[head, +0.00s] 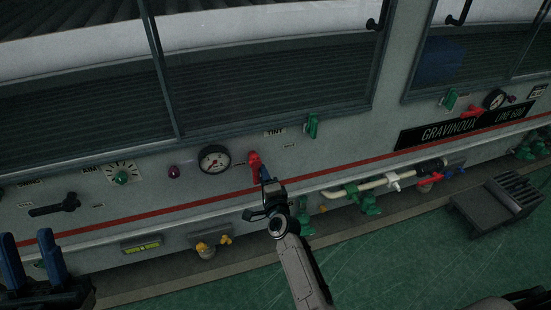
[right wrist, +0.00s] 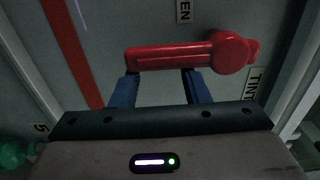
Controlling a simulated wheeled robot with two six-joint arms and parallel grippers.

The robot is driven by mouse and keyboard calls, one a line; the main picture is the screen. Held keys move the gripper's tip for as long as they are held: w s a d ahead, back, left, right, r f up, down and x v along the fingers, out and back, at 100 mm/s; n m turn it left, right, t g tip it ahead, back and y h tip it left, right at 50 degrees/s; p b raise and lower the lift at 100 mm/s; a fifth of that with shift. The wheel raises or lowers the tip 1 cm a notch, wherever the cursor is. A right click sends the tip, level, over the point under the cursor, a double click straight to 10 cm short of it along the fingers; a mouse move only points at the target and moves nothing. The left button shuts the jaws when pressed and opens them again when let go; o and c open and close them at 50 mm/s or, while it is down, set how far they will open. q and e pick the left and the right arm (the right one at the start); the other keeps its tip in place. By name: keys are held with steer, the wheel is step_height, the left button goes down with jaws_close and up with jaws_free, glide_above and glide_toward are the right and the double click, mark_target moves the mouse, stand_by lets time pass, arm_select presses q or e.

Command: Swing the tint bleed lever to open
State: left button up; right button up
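The red tint lever (head: 254,163) is on the machine's front panel, below the TINT label (head: 274,131). In the right wrist view the lever (right wrist: 175,56) lies lengthwise across the picture, its round hub at the right end. My right gripper (head: 263,179) is right at the lever. In the right wrist view its two blue fingers (right wrist: 160,80) are apart, with their tips at the lever's lower edge; I cannot tell whether they touch it. My left gripper (head: 28,238) is open and empty at the lower left, away from the lever.
A round gauge (head: 214,158) sits left of the lever, and a green handle (head: 312,126) to its upper right. A ledge with pipes and green valves (head: 370,204) runs below. A black handle (head: 55,205) is at the left. The green floor (head: 400,260) is mostly clear.

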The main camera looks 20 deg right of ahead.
steer(key=shift+d+r, duration=0.15)
steer(key=s, duration=0.7)
steer(key=shift+d+b, duration=0.25)
steer(key=shift+b, duration=0.05)
stand_by(0.4)
